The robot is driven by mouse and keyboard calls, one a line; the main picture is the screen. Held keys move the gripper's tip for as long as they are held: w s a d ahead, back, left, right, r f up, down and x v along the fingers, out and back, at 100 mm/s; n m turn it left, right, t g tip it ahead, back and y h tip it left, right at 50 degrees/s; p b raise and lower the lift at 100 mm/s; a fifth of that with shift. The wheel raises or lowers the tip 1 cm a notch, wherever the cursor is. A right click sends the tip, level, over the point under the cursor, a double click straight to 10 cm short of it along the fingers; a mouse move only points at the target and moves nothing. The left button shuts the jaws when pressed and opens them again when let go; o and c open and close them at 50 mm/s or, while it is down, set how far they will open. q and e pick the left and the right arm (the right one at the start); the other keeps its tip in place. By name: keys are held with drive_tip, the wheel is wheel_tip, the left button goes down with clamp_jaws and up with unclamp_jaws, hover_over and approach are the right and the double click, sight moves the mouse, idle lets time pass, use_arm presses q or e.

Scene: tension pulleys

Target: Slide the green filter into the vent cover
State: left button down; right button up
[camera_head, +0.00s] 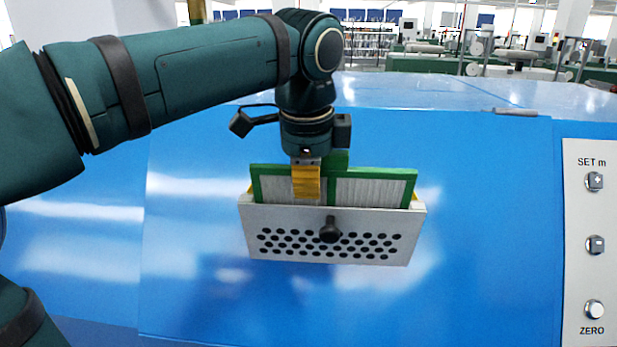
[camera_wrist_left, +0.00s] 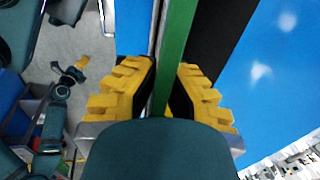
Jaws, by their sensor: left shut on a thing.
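The green filter (camera_head: 372,188) has a green frame around pale pleated panels. It stands upright behind the front plate of the white vent cover (camera_head: 340,218), with its upper part showing above the plate and its lower part hidden. The cover has rows of black holes and a black knob (camera_head: 330,230). My left gripper (camera_head: 306,182) is shut on the filter's top, left of its middle. In the left wrist view the yellow fingers (camera_wrist_left: 160,92) grip both sides of the green frame bar (camera_wrist_left: 176,50).
The cover is on a large glossy blue surface (camera_head: 480,210) with free room around it. A grey panel with buttons (camera_head: 592,240) stands at the right edge. A small grey handle (camera_head: 515,112) lies at the back right.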

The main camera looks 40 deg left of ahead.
use_arm(q)
drive_tip(key=shift+w+f+b, duration=0.15)
drive_tip(key=shift+f+b, duration=0.2)
drive_tip(key=shift+f, duration=0.35)
idle(0.5)
drive_tip(key=shift+a+f, duration=0.1)
drive_tip(key=shift+f, duration=0.1)
drive_tip(key=shift+w+f, duration=0.1)
drive_tip(key=shift+f, duration=0.3)
drive_tip(key=shift+r, duration=0.35)
idle(0.3)
drive_tip(key=shift+p, duration=0.35)
drive_tip(key=shift+f, duration=0.2)
idle(0.5)
